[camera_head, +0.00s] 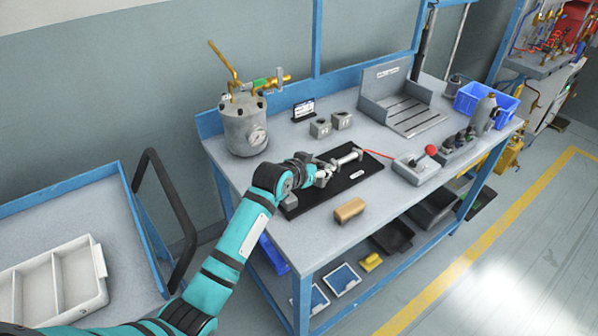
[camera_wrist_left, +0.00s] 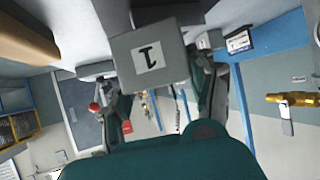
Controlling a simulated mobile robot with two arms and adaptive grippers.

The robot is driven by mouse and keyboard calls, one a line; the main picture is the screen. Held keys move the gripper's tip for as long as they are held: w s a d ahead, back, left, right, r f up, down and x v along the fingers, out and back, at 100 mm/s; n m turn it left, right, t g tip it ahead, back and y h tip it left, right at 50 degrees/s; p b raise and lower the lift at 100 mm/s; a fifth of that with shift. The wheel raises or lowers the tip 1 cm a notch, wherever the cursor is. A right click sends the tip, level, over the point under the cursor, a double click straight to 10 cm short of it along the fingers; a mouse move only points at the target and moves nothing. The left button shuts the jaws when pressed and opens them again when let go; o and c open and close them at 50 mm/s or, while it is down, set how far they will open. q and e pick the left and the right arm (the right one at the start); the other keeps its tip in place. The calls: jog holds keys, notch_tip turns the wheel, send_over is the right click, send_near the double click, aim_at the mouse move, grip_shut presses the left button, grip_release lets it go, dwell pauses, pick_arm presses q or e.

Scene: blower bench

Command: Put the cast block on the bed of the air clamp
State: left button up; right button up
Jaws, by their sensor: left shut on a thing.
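The cast block (camera_wrist_left: 148,58) is a grey block with a dark figure on a white label, seen large in the left wrist view. My left gripper (camera_head: 321,176) is shut on it, one finger on each side. In the head view the gripper is over the black bed (camera_head: 372,163), and the block is hard to separate from the fingers. The bed carries a silver cylinder (camera_head: 347,159) with a red line at its far end; this looks like the air clamp. I cannot tell whether the block touches the bed. My right gripper is not in view.
A tan block (camera_head: 350,210) lies near the front edge. A valve box with a red knob (camera_head: 431,150) stands to the right. Two small grey blocks (camera_head: 320,129), a pressure pot (camera_head: 245,128) and a slotted fixture (camera_head: 405,115) stand farther back. The bench front right of the tan block is clear.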

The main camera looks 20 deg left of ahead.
pick_arm(q)
jog(key=a, duration=0.5)
jog(key=shift+s+f, duration=0.1)
jog(key=shift+f, duration=0.1)
jog(key=shift+f+p, duration=0.35)
jog(key=shift+f, duration=1.35)
jog(key=o, duration=1.5)
jog(key=shift+f, duration=0.15)
jog(key=v, duration=1.2)
